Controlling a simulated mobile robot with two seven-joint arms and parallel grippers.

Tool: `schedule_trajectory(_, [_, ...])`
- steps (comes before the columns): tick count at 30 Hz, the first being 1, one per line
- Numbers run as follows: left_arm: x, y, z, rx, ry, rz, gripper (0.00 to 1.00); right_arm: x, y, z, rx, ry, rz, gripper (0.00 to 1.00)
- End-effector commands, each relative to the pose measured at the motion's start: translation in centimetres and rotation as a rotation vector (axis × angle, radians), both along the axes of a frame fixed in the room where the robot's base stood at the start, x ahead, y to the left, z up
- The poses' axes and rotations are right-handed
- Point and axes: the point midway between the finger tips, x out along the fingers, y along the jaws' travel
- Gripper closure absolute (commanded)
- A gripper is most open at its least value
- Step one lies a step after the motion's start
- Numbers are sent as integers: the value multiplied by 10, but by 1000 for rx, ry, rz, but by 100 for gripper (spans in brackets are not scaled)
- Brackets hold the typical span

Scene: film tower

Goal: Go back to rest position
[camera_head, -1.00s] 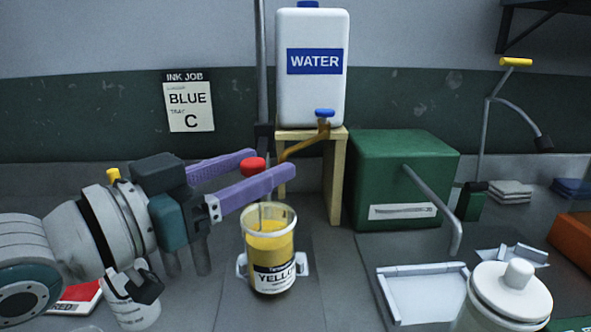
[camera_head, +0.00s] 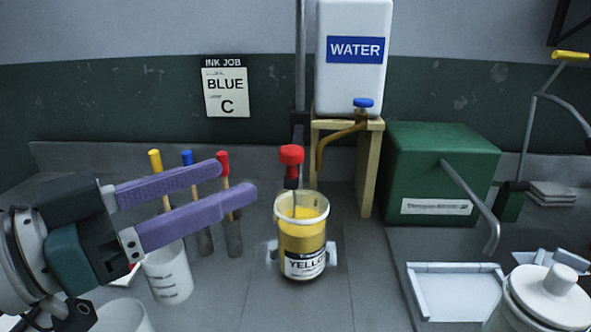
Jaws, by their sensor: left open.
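My left gripper (camera_head: 238,178) has two purple fingers spread apart with nothing between them. It is at the left in the head view, above and in front of several upright sticks with coloured tops. The finger tips are left of a clear beaker of yellow ink (camera_head: 302,240), apart from it. The beaker stands upright between small white side brackets, and its label reads YELLOW in part. A red-topped tool (camera_head: 291,160) stands over or behind the beaker's rim; where its lower end sits I cannot tell. My right gripper is not in view.
A white water tank (camera_head: 354,80) stands on a wooden stand (camera_head: 368,170). A green box (camera_head: 440,165) with a lever is right of it. A white tray (camera_head: 455,295) and lidded jar (camera_head: 548,300) are front right. An INK JOB card (camera_head: 227,90) reads BLUE, C.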

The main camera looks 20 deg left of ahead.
Motion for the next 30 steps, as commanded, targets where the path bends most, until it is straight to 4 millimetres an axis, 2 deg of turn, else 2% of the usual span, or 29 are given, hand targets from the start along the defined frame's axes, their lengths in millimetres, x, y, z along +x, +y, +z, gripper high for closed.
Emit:
schedule_trajectory(8, [0, -1, 0, 4, 10, 4, 36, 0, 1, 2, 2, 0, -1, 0])
schedule_trajectory(11, [-2, -6, -3, 32, 70, 25, 36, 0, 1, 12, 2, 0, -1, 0])
schedule_trajectory(16, [-20, -17, -19, 156, 322, 111, 36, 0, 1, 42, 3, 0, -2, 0])
schedule_trajectory(23, [-81, -8, -36, 338, 754, 239, 36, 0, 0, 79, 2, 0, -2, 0])
schedule_trajectory(30, [-164, 4, -26, 429, 1156, 313, 36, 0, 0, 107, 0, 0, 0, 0])
